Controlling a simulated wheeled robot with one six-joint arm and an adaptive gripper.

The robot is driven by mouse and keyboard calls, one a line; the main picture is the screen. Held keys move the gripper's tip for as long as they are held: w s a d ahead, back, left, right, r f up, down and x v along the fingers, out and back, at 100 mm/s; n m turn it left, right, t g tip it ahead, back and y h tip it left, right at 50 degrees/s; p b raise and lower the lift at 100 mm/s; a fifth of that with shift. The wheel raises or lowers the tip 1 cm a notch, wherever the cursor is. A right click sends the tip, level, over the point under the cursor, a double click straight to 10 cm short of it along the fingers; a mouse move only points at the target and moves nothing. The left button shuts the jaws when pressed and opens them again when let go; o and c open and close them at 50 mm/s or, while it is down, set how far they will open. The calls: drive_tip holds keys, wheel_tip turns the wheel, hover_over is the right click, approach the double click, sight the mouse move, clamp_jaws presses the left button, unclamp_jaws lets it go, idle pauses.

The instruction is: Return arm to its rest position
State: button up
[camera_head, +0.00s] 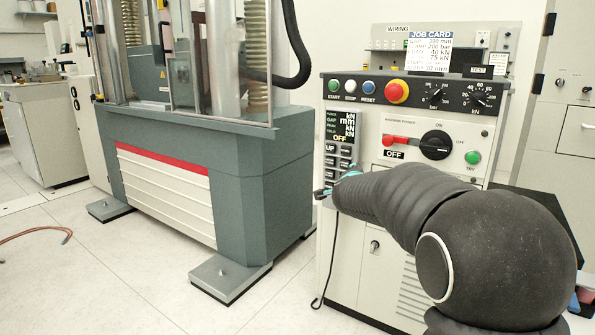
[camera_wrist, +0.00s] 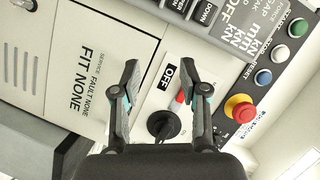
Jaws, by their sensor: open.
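My arm (camera_head: 405,205), in dark ribbed covers, reaches from the lower right of the head view towards the front of the control cabinet. Its gripper (camera_head: 328,190) shows only in part beside the keypad, mostly hidden by the wrist. In the wrist view my gripper (camera_wrist: 160,80) is open with nothing between its fingers. It faces the cabinet panel, with the black rotary switch (camera_wrist: 163,125), a red handle (camera_wrist: 181,97) and an OFF label (camera_wrist: 167,76) between or behind the fingers. I see no contact, but the exact gap cannot be told.
The control cabinet (camera_head: 365,255) stands close in front of the arm, with a red emergency button (camera_head: 397,92). A grey testing machine (camera_head: 205,170) stands to the left, its feet sticking out. A reddish hose (camera_head: 38,232) lies on the floor. The floor at the lower left is mostly clear.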

drive_tip(key=s+a+f+n+g+y+p, duration=0.1)
drive_tip(key=s+a+f+n+g+y, duration=0.35)
drive_tip(key=s, duration=0.45)
drive_tip(key=s+a+f+n+g+y, duration=0.25)
drive_tip(key=s+a+n, duration=0.35)
drive_tip(key=s, duration=0.4)
drive_tip(key=s+d+n+g+h+p, duration=0.1)
drive_tip(key=s+d+n, duration=0.2)
drive_tip(key=s, duration=1.1)
drive_tip(key=s+d+n+g+h+p, duration=0.1)
drive_tip(key=s+d, duration=0.5)
drive_tip(key=s, duration=0.9)
drive_tip(key=shift+f+n+g+h+p, duration=0.3)
drive_tip(key=shift+n+p, duration=0.5)
drive_tip(key=shift+n, duration=0.15)
drive_tip(key=shift+c, duration=0.3)
